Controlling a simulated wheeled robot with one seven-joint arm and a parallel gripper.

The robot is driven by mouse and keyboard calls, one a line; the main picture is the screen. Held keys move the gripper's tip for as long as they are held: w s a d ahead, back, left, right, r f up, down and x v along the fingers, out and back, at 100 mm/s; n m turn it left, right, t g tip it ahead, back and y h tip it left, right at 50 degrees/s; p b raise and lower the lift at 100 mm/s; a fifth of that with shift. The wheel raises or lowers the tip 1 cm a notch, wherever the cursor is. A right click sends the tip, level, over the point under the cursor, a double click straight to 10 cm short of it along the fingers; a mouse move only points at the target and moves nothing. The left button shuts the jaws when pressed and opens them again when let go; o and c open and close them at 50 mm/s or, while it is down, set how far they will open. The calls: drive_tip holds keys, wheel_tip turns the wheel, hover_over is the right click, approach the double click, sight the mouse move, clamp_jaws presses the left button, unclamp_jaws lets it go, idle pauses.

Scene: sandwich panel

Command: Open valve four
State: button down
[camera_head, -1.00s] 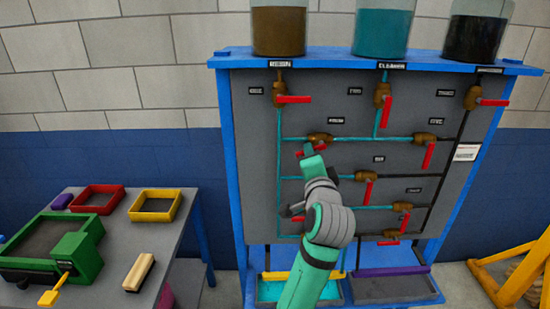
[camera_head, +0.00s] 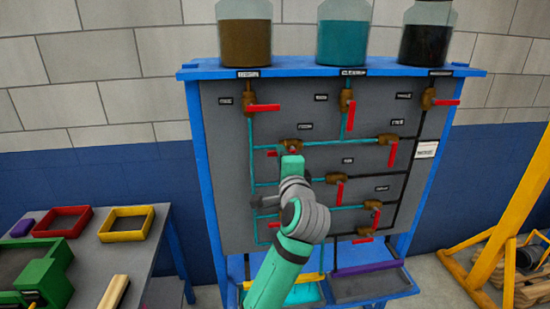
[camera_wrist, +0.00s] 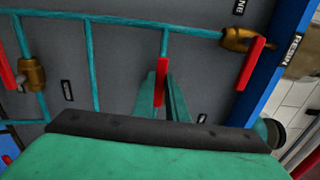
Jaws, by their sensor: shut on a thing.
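A grey panel (camera_head: 232,225) in a blue frame carries teal and black pipes and several brass valves with red handles. My gripper (camera_head: 291,158) is at the left valve of the second row, whose brass body (camera_head: 289,145) shows just above my fingers. In the wrist view my gripper (camera_wrist: 163,90) is shut on this valve's red handle (camera_wrist: 160,84), which lies roughly along its teal pipe. The valve body is hidden there. The small black label (camera_head: 305,126) above this valve is too blurred to read.
The upper left valve's red handle (camera_head: 263,108) sits above my gripper; a lower valve's handle (camera_head: 340,193) is to its right. Brown, teal and black tanks (camera_head: 244,40) stand on top. A table (camera_head: 150,235) with trays is at left, a yellow frame (camera_head: 510,215) at right.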

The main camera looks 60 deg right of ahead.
drive_tip(key=shift+s+d, duration=0.1)
drive_tip(key=shift+s, duration=0.05)
drive_tip(key=c, duration=1.8)
unclamp_jaws()
drive_tip(key=shift+o, duration=0.2)
drive_tip(key=v, duration=1.1)
